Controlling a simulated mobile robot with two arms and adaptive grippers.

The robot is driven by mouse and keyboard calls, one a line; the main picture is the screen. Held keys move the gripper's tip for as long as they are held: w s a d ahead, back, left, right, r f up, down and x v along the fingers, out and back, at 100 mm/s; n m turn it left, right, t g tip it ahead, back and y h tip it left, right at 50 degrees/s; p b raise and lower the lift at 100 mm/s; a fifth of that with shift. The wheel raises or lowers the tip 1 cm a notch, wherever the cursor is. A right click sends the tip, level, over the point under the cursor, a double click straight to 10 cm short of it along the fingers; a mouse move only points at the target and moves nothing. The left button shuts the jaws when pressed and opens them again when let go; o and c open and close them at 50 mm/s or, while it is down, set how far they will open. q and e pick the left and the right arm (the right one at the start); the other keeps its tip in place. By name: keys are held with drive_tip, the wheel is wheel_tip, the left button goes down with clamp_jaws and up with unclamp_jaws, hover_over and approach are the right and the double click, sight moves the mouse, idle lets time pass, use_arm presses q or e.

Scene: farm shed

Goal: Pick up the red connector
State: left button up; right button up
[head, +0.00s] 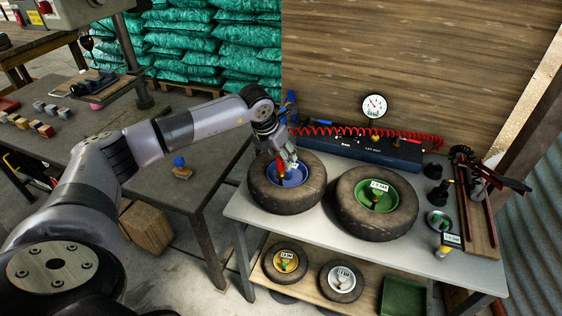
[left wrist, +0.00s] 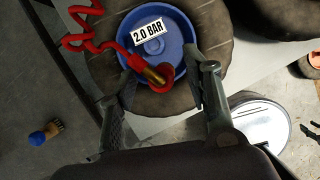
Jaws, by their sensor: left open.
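The red connector (left wrist: 152,75) has a brass middle and a red coiled hose running from it. It lies over the blue hub (left wrist: 172,22) of a tyre marked 2.0 BAR, between the two fingers in the left wrist view. My left gripper (left wrist: 160,72) is open around it, with a gap visible on either side. In the head view, my left gripper (head: 284,158) points down over the left tyre (head: 270,200), and the red connector (head: 281,171) shows just below it, partly hidden. My right gripper is not in view.
Two small wheels are on the lower shelf.

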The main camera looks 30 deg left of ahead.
use_arm(q)
drive_tip(key=shift+f, duration=0.25)
drive_tip(key=p+x, duration=0.2)
drive_tip(key=x, duration=0.2)
drive_tip(key=shift+f, duration=0.45)
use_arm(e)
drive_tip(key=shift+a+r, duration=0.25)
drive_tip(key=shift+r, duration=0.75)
use_arm(q)
drive_tip(key=shift+c, duration=0.5)
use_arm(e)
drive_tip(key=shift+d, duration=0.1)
use_arm(q)
drive_tip(key=shift+c, duration=0.6)
clamp_jaws()
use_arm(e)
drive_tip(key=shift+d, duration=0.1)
